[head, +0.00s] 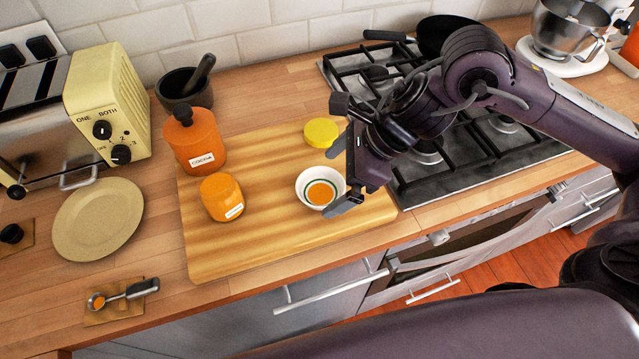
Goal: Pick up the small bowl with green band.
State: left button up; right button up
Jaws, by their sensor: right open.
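The small bowl (308,199) is white with a green band inside and something orange at its bottom. It stands upright on the wooden cutting board (230,255), near the board's right side. My right gripper (338,180) is open and comes in from the right. One finger is at the bowl's near right side and the other is behind it at the far right. I cannot tell whether a finger touches the rim. My left gripper is not in view.
On the board are an orange cocoa canister (195,145), an orange jar (222,198) and a yellow lid (321,132). A mortar (182,90), toaster (105,105), plate (98,218) and measuring spoon (125,292) are left. The gas stove (450,185) is right.

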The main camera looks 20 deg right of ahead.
aim_at(310, 194)
jog(key=shift+p+x, duration=0.6)
jog(key=shift+x, duration=0.6)
jog(key=shift+w+a+f, duration=0.25)
jog(key=shift+w+f, duration=0.05)
jog(key=shift+f, duration=0.25)
jog(key=shift+w+a+f, duration=0.3)
jog(key=shift+f, duration=0.3)
jog(key=shift+s, duration=0.1)
jog(key=c, duration=0.9)
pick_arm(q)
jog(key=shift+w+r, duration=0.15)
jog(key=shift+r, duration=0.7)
pick_arm(e)
jog(key=shift+c, duration=0.3)
jog(key=shift+r, duration=0.15)
